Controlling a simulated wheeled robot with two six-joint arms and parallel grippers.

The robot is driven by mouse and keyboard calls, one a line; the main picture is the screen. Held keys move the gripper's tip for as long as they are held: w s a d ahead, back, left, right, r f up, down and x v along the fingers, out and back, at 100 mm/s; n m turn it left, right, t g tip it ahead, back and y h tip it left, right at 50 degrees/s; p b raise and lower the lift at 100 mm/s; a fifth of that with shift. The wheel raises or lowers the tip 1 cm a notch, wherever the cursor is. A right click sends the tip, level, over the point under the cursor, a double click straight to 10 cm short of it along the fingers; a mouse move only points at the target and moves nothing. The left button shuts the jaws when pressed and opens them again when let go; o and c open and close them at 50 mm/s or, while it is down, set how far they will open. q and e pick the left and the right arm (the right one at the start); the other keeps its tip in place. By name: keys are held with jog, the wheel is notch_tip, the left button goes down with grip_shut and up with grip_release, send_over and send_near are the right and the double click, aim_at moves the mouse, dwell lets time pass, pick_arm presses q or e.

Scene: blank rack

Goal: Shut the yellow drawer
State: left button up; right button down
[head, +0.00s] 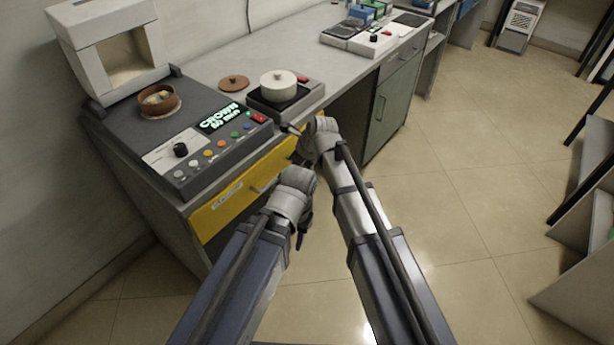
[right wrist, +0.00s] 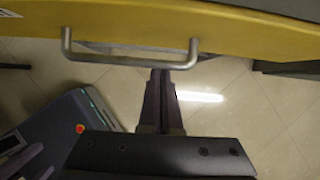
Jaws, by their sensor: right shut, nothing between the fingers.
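The yellow drawer (head: 222,212) is in the front of the bench, below the dark control console. Its front looks about level with the bench front, and no inside shows. A metal bar handle (right wrist: 110,58) crosses the yellow front in the right wrist view, where the drawer front (right wrist: 230,22) fills the top. My right gripper (right wrist: 161,74) is shut and empty, its tips at the handle bar; whether they touch it I cannot tell. In the head view it is partly hidden by its wrist. My left gripper (head: 301,238) hangs in front of the drawer, its fingers unclear.
The console (head: 215,128) with buttons and a lit display stands above the drawer. A green cabinet (head: 392,105) is further right. The floor (head: 460,220) to the right is open; shelves stand at the right edge.

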jog(key=shift+w+a, duration=0.85)
jog(key=shift+a, duration=0.25)
jog(key=shift+s+d, duration=0.15)
jog(key=shift+d, duration=0.05)
pick_arm(q)
notch_tip(320, 180, up, 8)
jog(key=a+p, duration=0.1)
jog(key=p, duration=0.7)
jog(key=shift+s+a+r, duration=0.15)
jog(key=shift+s, duration=0.2)
pick_arm(e)
jog(key=s+d+r, duration=0.4)
jog(key=d+r, duration=0.2)
jog(key=r, duration=0.2)
jog(key=shift+s+d, duration=0.3)
jog(key=shift+s, duration=0.1)
